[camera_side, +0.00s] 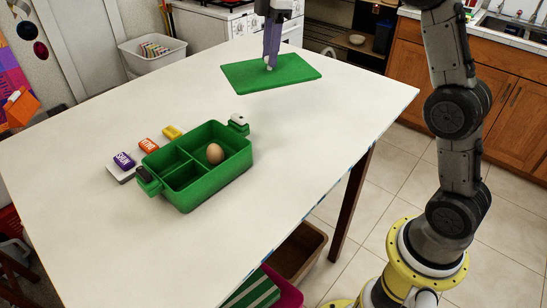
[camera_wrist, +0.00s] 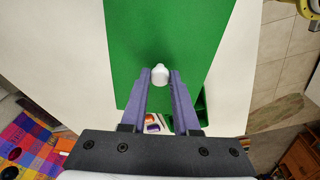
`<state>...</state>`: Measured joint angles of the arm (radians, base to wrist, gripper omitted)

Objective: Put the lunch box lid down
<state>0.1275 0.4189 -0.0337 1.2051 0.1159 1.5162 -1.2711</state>
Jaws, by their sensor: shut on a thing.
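The lunch box lid (camera_side: 295,72) is a flat green panel with a small white knob. It is at the far part of the table in the side view, roughly level; I cannot tell whether it touches the tabletop. My gripper (camera_side: 269,64) points down from above and is shut on the knob. In the wrist view, the white knob (camera_wrist: 160,75) sits between my purple fingertips, with the green lid (camera_wrist: 168,35) beyond. The open green lunch box (camera_side: 208,187) stands nearer on the table, with compartments and end latches. A brown egg (camera_side: 215,153) lies in it.
Small purple (camera_side: 124,160), orange (camera_side: 148,145) and yellow (camera_side: 172,132) blocks lie left of the box. A white bin (camera_side: 152,62) stands beyond the table's far left side. The white tabletop (camera_side: 310,135) is clear right of the box.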

